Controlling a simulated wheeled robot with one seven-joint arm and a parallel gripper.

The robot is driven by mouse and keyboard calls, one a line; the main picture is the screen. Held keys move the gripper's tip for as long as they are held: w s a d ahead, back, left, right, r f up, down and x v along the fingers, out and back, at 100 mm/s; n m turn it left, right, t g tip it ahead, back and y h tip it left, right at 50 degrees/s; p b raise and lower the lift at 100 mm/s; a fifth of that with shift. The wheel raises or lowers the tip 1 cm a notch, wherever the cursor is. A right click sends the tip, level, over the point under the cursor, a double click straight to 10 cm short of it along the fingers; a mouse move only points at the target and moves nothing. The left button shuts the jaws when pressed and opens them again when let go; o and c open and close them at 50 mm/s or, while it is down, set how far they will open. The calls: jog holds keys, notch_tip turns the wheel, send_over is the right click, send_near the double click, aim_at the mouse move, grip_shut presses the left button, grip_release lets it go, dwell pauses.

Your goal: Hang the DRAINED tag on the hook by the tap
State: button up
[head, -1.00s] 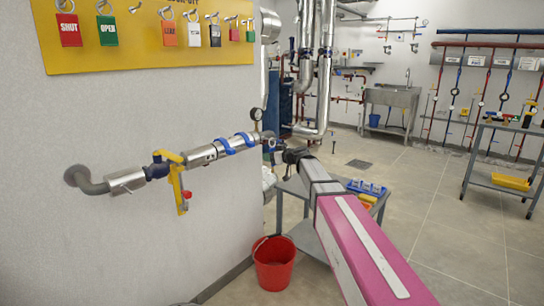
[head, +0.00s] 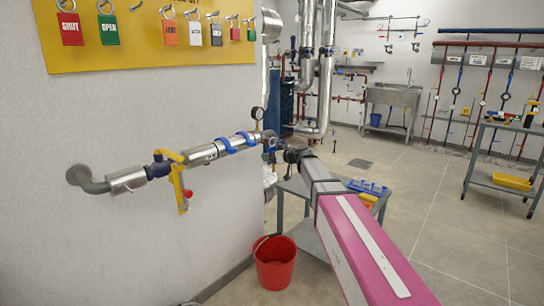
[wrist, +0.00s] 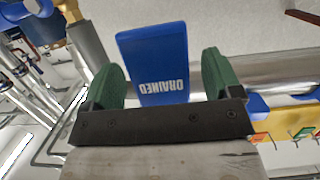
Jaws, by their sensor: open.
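The blue DRAINED tag (wrist: 158,62) is between the two green fingers of my gripper (wrist: 162,75) in the wrist view. Its lettering is upside down there. The fingers are open, with a gap on either side of the tag. In the head view my gripper (head: 291,154) is at the right end of the wall pipe, and the tag cannot be made out there. I cannot make out the hook or whether the tag hangs on it. A valve with a yellow handle (head: 179,184) sits on the pipe further left.
A yellow lock-off board (head: 150,58) with several coloured tags is on the wall above. A pressure gauge (head: 257,114) stands on the pipe near my gripper. A red bucket (head: 274,264) is on the floor below, beside a grey cart (head: 308,238).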

jog(key=v, duration=1.1)
jog(key=s+d+f+m+g+h, duration=0.3)
jog(key=s+f, duration=0.4)
jog(key=f, duration=0.4)
jog(key=s+d+f+m+g+h, duration=0.25)
jog(key=s+f, duration=0.45)
jog(key=f, duration=0.4)
jog(key=s+d+f+m+g+h, duration=0.4)
jog(key=s+d+f, duration=0.6)
jog(key=s, duration=0.4)
jog(key=shift+d+f+m+h, duration=0.2)
jog(key=shift+f+m+h, duration=0.25)
jog(key=shift+h, duration=0.9)
